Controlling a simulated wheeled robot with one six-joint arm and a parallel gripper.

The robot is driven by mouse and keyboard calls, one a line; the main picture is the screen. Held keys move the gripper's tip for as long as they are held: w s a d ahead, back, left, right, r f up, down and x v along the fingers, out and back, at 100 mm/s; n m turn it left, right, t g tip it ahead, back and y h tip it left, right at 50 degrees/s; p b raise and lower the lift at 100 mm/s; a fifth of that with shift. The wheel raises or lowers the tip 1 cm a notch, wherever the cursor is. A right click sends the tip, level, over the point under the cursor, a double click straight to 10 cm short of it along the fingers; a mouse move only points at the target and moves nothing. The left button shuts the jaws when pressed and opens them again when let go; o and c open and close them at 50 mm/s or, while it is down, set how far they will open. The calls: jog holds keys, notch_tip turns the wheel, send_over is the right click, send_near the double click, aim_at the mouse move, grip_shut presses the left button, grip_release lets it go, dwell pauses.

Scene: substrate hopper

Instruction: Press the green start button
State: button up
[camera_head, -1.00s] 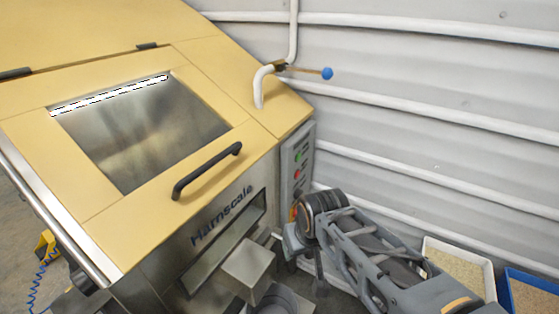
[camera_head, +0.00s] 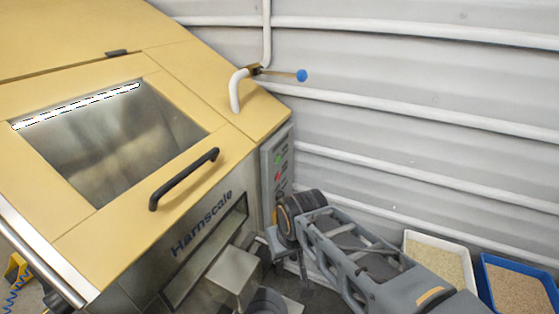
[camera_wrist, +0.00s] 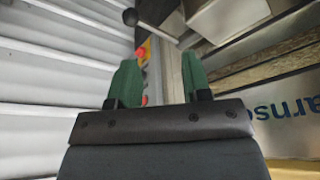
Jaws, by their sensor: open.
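The green start button (camera_head: 278,157) is on the grey control panel (camera_head: 266,190) on the right side of the hopper, with a red button (camera_head: 278,176) below it. My gripper (camera_head: 274,246) is low in front of the panel, below these buttons and apart from them; its fingers are mostly hidden in the head view. In the wrist view my gripper (camera_wrist: 160,62) shows two green fingers spread open with nothing between them. A red button (camera_wrist: 144,100) and a red-and-yellow knob (camera_wrist: 142,53) show near the left finger. I cannot make out the green button there.
The yellow hopper lid (camera_head: 105,215) has a black handle (camera_head: 184,179). A blue-knobbed lever (camera_head: 301,76) is above the panel. White (camera_head: 440,244) and blue (camera_head: 484,262) trays stand at the right, near the corrugated wall.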

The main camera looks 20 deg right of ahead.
grip_shut()
dwell(1.3)
